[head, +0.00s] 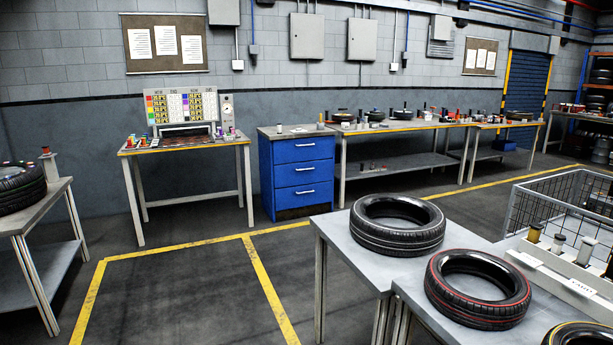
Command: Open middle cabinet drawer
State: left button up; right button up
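A blue cabinet (296,171) stands against the back wall near the middle of the head view. Its front has three drawers, each with a pale bar handle. The middle drawer (304,174) looks shut and flush with the drawers above and below it. Its handle (305,169) is in plain view. A few small items lie on the cabinet's grey top. Neither of my grippers shows in the head view.
A table with a colour-coded panel (183,105) stands left of the cabinet, and a long workbench (400,124) stands right of it. Tyres (397,225) lie on near tables (341,240) at right. The yellow-lined floor (190,290) before the cabinet is clear.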

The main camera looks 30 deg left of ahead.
aim_at(286, 175)
jog(key=i+j+u, duration=0.9)
jog(key=i, duration=0.2)
jog(key=i+j+u, duration=0.25)
jog(key=i+u, duration=0.15)
jog(key=i, duration=0.2)
jog(key=i+u, duration=0.35)
jog(key=i, duration=0.25)
jog(key=i+z, duration=0.1)
jog(key=i, duration=0.4)
jog(key=i+j+z, duration=0.1)
jog(key=i, duration=0.4)
jog(key=i+j+z, duration=0.1)
jog(key=i, duration=0.4)
jog(key=i+j+z, duration=0.15)
jog(key=i, duration=0.3)
jog(key=i+l+z, duration=0.25)
jog(key=i+z, duration=0.5)
jog(key=i, duration=0.25)
jog(key=i+z, duration=0.4)
jog(key=i+j+z, duration=0.25)
jog(key=i+z, duration=0.15)
jog(key=i, duration=0.2)
